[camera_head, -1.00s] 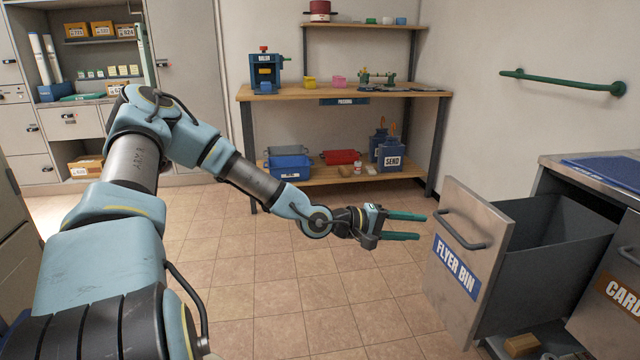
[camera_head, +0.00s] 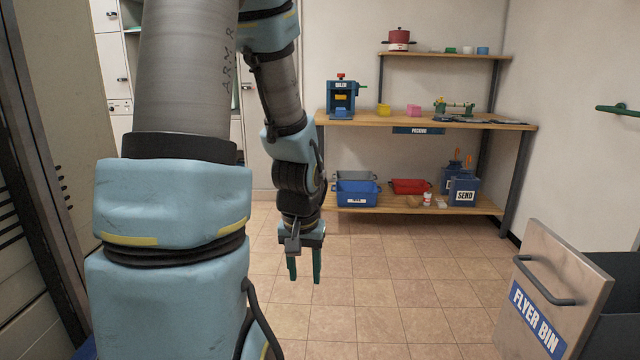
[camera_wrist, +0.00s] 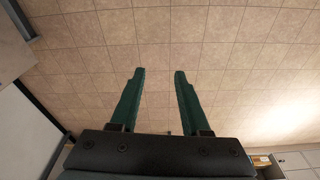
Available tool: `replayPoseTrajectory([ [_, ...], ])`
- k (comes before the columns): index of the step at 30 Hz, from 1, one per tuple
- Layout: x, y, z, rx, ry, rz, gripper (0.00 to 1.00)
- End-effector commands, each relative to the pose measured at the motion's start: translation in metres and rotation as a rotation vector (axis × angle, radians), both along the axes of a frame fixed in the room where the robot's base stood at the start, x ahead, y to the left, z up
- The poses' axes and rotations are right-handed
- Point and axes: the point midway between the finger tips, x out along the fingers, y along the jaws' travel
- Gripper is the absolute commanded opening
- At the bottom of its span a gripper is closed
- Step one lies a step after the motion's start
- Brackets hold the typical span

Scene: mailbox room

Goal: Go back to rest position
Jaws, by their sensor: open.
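My gripper (camera_head: 304,268) hangs pointing down above the tiled floor, left of the middle in the head view. Its two green fingers are apart and hold nothing. In the wrist view the open fingers (camera_wrist: 158,75) show with only bare floor tiles between and beyond them. My arm is raised and folded in front of the camera on the left, hiding much of the cabinets behind it.
The open flyer bin drawer (camera_head: 548,300) juts out at the lower right. A wooden workbench (camera_head: 350,121) with bins on its lower shelf (camera_head: 390,207) stands at the back. A green wall rail (camera_head: 620,109) is at the right. The floor (camera_head: 400,290) between is clear.

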Motion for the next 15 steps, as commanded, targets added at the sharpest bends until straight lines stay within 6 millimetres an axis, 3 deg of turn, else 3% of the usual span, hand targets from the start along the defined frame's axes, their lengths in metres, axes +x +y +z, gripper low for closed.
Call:
replayPoseTrajectory([
  [3,-0.015,0.019,0.022,0.012,0.002,0.038,0.46],
  [9,-0.041,0.037,0.051,-0.011,0.015,0.089,0.46],
  [15,-0.039,0.036,0.094,-0.007,0.019,0.084,0.46],
])
